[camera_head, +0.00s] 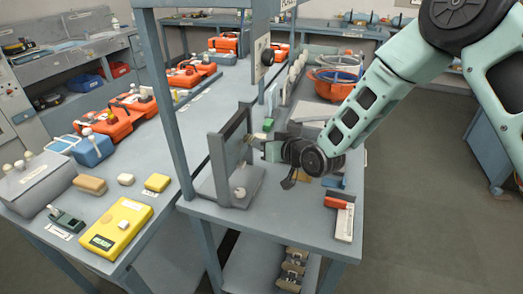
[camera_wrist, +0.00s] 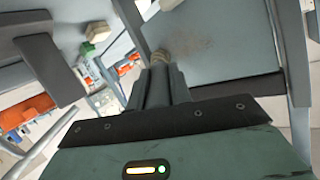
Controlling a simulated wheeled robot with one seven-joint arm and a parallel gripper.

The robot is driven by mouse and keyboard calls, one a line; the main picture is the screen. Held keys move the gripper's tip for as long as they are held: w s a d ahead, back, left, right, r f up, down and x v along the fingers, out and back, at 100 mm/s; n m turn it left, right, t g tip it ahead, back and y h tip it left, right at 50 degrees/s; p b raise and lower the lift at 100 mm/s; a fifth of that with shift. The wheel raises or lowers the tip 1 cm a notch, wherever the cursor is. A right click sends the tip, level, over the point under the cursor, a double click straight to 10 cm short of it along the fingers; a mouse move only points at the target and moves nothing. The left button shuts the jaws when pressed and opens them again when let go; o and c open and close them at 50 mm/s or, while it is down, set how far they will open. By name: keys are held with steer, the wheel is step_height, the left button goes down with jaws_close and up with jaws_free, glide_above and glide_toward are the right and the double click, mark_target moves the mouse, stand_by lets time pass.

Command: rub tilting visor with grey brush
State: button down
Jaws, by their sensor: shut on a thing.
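The tilting visor appears to be the grey panel in an upright frame (camera_head: 217,162) on the near bench. In the wrist view, its flat grey face (camera_wrist: 220,62) fills the upper right and carries a brownish smudge. My gripper (camera_head: 262,141) is to the right of the frame, close to the panel. It is shut on the grey brush, whose tan bristles (camera_wrist: 128,66) show just beyond the fingers (camera_wrist: 162,86). The brush body is mostly hidden by the fingers. I cannot tell whether the bristles touch the panel.
A red-and-white block (camera_head: 341,218) lies at the bench's front right. A yellow case (camera_head: 117,226) and a grey box (camera_head: 36,184) sit on the left bench. An orange tub (camera_head: 333,86) stands behind my arm. A blue-grey post (camera_head: 170,95) rises left of the frame. The right floor is clear.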

steer(key=shift+a+b, duration=0.1)
steer(key=shift+b, duration=0.2)
steer(key=shift+s+a, duration=0.1)
steer(key=shift+s, duration=0.15)
steer(key=shift+s+a+r+b, duration=1)
steer(key=shift+s+a, duration=0.75)
steer(key=shift+s, duration=3.3)
steer(key=shift+w+d+f+b, duration=0.1)
steer(key=shift+w+d+b, duration=0.4)
steer(key=shift+w, duration=1.3)
steer(key=shift+w+d+f+b, duration=0.1)
steer(key=shift+w+d+b, duration=0.15)
steer(key=shift+w+d, duration=1)
steer(key=shift+w+d+b, duration=0.15)
steer(key=shift+w+b, duration=0.2)
steer(key=shift+w, duration=1.95)
